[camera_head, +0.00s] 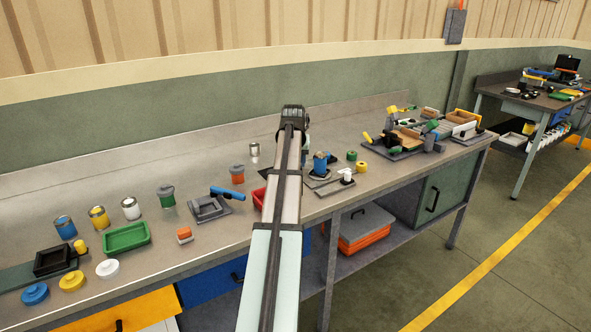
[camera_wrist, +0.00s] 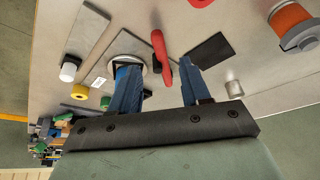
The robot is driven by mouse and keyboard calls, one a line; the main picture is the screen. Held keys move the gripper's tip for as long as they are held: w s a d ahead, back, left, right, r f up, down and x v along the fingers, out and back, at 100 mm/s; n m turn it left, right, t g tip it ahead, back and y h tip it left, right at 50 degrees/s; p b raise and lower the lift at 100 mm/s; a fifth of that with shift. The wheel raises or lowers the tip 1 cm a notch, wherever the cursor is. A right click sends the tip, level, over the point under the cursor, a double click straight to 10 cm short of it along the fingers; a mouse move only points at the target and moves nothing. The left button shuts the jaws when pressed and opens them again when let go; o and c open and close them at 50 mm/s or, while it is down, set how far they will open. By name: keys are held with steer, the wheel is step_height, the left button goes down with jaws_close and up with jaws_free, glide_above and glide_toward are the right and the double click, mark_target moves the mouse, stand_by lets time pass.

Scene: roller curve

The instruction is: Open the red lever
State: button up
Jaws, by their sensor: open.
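A red lever (camera_wrist: 161,50) shows in the wrist view as a long, slightly bent bar, beyond and between my fingertips. My gripper (camera_wrist: 158,68) is open, its two blue fingers to either side of the lever's lower end. I cannot tell whether the fingers touch it, and nothing is clamped. In the head view my own arm covers the area around the gripper, and I cannot make out the lever there.
In the wrist view a black plate (camera_wrist: 209,48) lies right of the lever, and a small metal cylinder (camera_wrist: 234,89) stands nearby. In the head view a blue cylinder (camera_head: 320,163) stands right of my arm. The bench (camera_head: 100,194) holds several jars and trays at left.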

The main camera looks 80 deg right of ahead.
steer(key=shift+v, duration=2.55)
